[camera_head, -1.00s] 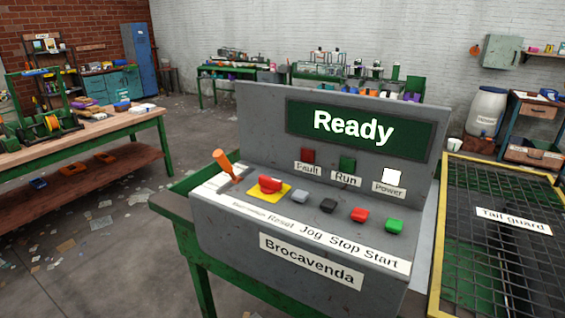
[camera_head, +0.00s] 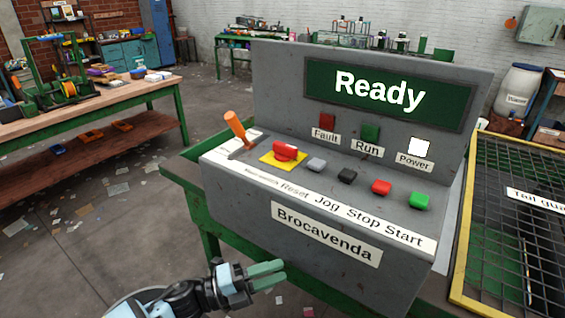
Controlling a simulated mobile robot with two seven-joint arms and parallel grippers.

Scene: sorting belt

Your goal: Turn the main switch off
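A grey control console labelled "Brocavenda" (camera_head: 235,178) stands on a green frame. On its sloped top a red rotary knob (camera_head: 285,151) sits on a yellow plate, with a small blurred label below it that I cannot read for sure. An orange-handled lever (camera_head: 235,126) stands upright, tilted left, to the left of the knob. The screen (camera_head: 380,90) reads "Ready", and the Power lamp (camera_head: 418,147) is lit white. My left gripper (camera_head: 286,271) is below and in front of the console, apart from it, with its green fingers slightly apart and empty. My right gripper is not in view.
Grey, black, red and green buttons (camera_head: 419,201) run right of the knob. A yellow-framed mesh guard (camera_head: 470,210) stands close on the right. A wooden workbench (camera_head: 120,95) is at the left. The floor between bench and console is open, with paper scraps.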

